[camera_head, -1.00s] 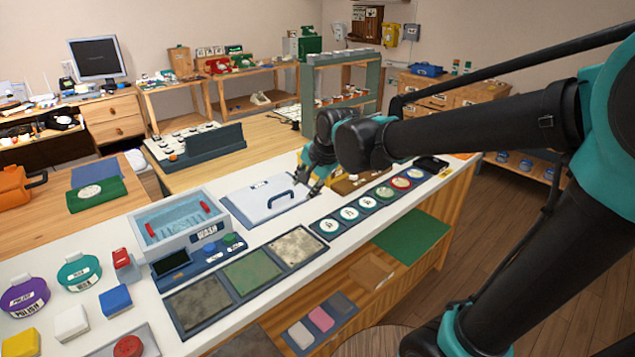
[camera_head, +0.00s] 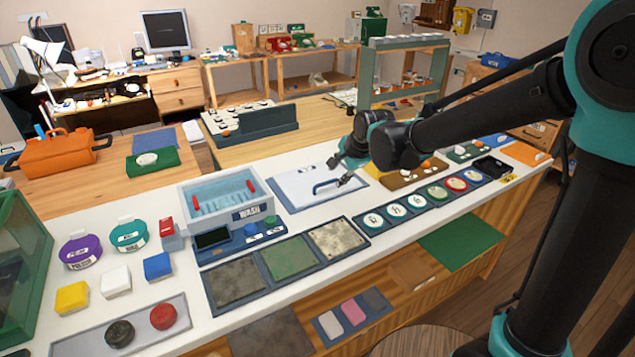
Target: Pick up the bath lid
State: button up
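The bath lid (camera_head: 303,187) is a flat white panel with a dark blue bar handle (camera_head: 327,187). It lies on a blue-grey mat on the white counter, right of the wash bath (camera_head: 222,197). The bath is open at the top, with blue inside and red grips. My gripper (camera_head: 340,173) is at the lid's right side, close to the handle. Its fingers look apart, with nothing seen between them. I cannot tell whether a finger touches the handle or lid.
In front of the lid lie grey, green and speckled square pads (camera_head: 336,237). A row of round dials (camera_head: 421,199) is to the right. Purple and teal round containers (camera_head: 129,235) and coloured blocks are at the left. A green-framed shelf (camera_head: 400,45) stands behind.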

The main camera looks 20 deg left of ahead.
aim_at(329, 182)
jog(key=shift+a+x, duration=0.1)
jog(key=shift+x, duration=1.6)
jog(key=shift+a+x, duration=0.15)
jog(key=shift+x, duration=1.55)
jog(key=shift+s, duration=0.1)
grip_shut()
